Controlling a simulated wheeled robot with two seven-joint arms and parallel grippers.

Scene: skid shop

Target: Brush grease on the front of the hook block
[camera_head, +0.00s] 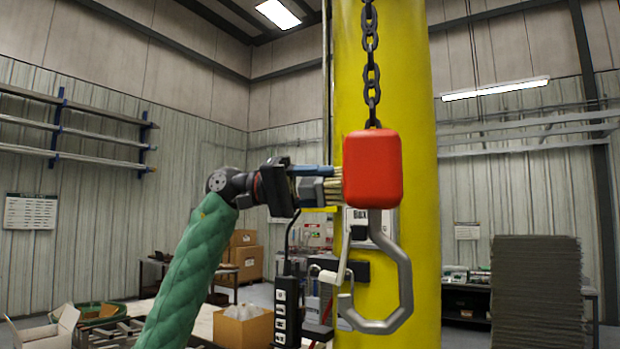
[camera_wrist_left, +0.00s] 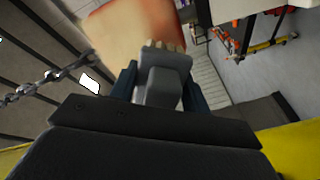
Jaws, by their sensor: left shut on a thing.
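The red hook block (camera_head: 373,168) hangs from a dark chain (camera_head: 371,65), with a grey hook (camera_head: 400,290) below it. My left gripper (camera_head: 305,185) is shut on a brush (camera_head: 332,190) at the block's left side. The brush's pale bristles point at the block and appear to touch or nearly touch its left edge; exact contact is unclear. In the left wrist view the brush (camera_wrist_left: 163,82) sits between the fingers, its bristles against the blurred orange-red block (camera_wrist_left: 130,28). I cannot make out grease. My right gripper is not in view.
A thick yellow column (camera_head: 430,200) stands close behind the block. A grey ridged stack (camera_head: 537,290) stands at the right. Cardboard boxes (camera_head: 243,328) and a bench are low at the left. Open air surrounds the chain on both sides.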

